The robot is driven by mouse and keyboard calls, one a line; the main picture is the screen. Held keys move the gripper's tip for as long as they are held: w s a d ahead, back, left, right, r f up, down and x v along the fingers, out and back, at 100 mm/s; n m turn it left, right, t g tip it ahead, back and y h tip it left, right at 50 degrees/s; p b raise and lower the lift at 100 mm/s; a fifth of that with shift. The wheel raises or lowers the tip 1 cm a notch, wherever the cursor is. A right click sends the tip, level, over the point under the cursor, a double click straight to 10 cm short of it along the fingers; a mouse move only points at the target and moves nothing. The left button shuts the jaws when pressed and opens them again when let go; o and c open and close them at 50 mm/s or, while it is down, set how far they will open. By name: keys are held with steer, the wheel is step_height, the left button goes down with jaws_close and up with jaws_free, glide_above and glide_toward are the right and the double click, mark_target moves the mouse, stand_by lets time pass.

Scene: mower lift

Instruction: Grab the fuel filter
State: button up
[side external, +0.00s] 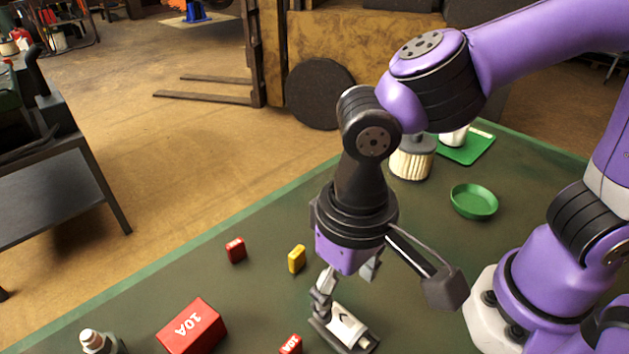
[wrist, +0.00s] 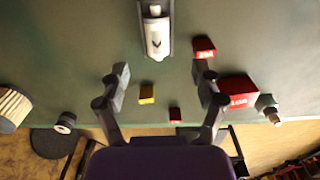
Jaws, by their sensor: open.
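The fuel filter is a white cylinder with a black arrow mark (side external: 347,326), lying in a grey holder (side external: 361,344) on the green table, low in the side view. In the wrist view the filter (wrist: 157,38) is at the top centre, in its holder. My gripper (side external: 347,284) points down over the table, close to the filter in the side view. In the wrist view my gripper (wrist: 161,72) is open and empty, with the filter ahead of the gap between its fingertips. The exact height above the filter is hard to tell.
A yellow fuse (side external: 297,259), a red fuse (side external: 236,250), another red fuse (side external: 291,345) and a red 10A box (side external: 192,327) lie nearby. A spark plug (side external: 96,341) is at front left. A pleated filter (side external: 411,163), green dish (side external: 474,201) and green tray (side external: 468,149) stand farther back.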

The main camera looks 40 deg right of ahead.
mark_target(348, 322)
steer(key=f, duration=0.8)
steer(key=shift+s+d, duration=0.2)
steer(key=shift+s, duration=0.05)
steer(key=c, duration=1.1)
